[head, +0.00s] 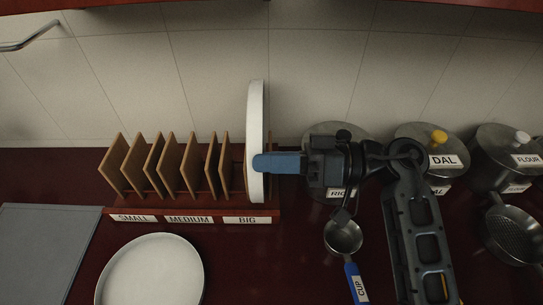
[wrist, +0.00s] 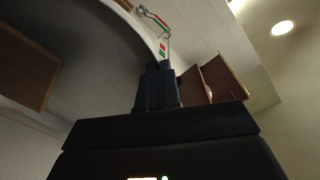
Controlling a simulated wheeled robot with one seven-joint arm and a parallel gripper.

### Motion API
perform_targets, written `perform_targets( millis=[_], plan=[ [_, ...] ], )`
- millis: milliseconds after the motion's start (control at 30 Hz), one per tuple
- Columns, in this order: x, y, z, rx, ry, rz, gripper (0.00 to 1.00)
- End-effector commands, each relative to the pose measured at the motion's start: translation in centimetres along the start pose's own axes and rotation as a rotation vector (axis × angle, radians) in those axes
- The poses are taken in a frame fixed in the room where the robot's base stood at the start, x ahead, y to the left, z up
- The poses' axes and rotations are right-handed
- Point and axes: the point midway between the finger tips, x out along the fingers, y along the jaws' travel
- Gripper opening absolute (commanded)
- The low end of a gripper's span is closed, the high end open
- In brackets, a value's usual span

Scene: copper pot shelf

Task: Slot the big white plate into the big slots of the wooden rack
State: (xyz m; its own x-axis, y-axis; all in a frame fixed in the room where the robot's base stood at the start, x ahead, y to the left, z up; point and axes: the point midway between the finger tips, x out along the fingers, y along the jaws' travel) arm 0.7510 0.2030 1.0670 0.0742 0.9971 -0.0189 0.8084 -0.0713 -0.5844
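The big white plate (head: 256,115) stands upright, nearly edge-on to the head view, at the right end of the wooden rack (head: 192,208), above the part labelled BIG. Its lower edge overlaps the rack's base in the picture; I cannot tell whether it rests in a slot or hangs just above. My gripper (head: 272,163) comes from the right, with its blue fingers closed on the plate. In the wrist view the fingers (wrist: 157,87) meet at the rim of the plate (wrist: 75,50), which fills the upper left.
Another white plate (head: 150,272) lies flat on the counter before the rack. A grey board (head: 45,250) lies at left. A pot labelled DAL (head: 425,145), one labelled FLOUR (head: 505,150) and a RICE pot partly behind my gripper stand at right. A cup scoop (head: 344,238) lies in front.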

Motion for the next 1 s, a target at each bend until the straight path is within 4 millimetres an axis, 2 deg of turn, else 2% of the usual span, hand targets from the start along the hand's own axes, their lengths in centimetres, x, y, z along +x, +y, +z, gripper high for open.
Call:
perform_targets(
  millis=[300, 633, 1000],
  plan=[
    [0.00, -0.04, -0.07, -0.001, 0.001, 0.000, 0.00],
    [0.00, -0.03, -0.05, -0.001, 0.000, 0.000, 0.32],
    [0.00, 0.00, 0.00, 0.001, 0.000, 0.000, 0.28]
  ],
)
